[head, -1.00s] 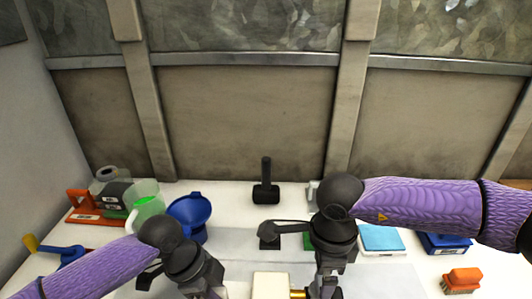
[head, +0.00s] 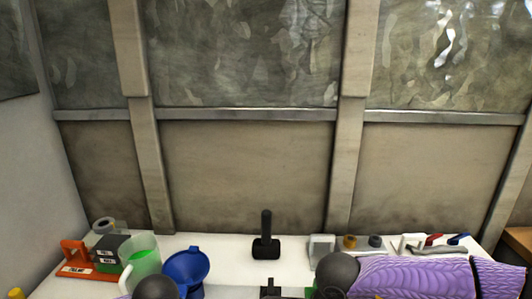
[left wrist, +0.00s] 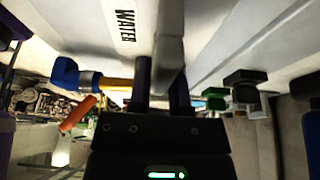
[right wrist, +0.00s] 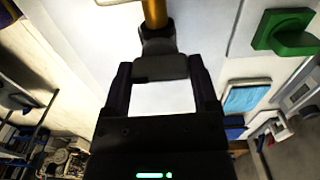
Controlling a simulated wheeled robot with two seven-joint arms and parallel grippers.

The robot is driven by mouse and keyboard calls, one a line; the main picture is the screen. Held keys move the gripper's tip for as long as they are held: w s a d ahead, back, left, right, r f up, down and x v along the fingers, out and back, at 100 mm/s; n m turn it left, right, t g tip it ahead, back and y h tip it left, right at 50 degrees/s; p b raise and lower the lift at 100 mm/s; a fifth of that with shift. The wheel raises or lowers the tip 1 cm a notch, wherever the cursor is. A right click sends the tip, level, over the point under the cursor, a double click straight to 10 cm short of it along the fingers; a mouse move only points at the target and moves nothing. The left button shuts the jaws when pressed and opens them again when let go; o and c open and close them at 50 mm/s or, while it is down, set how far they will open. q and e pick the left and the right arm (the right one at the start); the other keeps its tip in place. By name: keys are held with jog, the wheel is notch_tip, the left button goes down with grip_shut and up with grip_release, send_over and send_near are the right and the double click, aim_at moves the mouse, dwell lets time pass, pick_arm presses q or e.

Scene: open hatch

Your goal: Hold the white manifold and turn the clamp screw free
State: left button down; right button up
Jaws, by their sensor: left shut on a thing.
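In the left wrist view my left gripper (left wrist: 162,88) is shut on a pale upright piece, the white manifold (left wrist: 169,45), seen edge-on between the dark fingers. In the right wrist view my right gripper (right wrist: 162,85) has its fingers wide apart. A dark crossbar, the head of the clamp screw (right wrist: 160,67), lies between the fingertips. A brass rod (right wrist: 155,12) runs from it to the top edge. I cannot tell whether the fingers touch the head. Manifold, screw and both grippers are below the head view.
In the head view a black mallet (head: 266,246), blue funnel (head: 186,268), green-filled jug (head: 141,262) and orange holder (head: 73,255) stand on the white table (head: 220,244).

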grip_shut()
jog(key=n, duration=0.4)
jog(key=shift+n, duration=0.3)
jog(key=n, duration=0.3)
jog(key=shift+f+n, duration=0.1)
jog(key=shift+n, duration=0.3)
jog(key=n, duration=0.5)
jog(key=shift+n, duration=2.3)
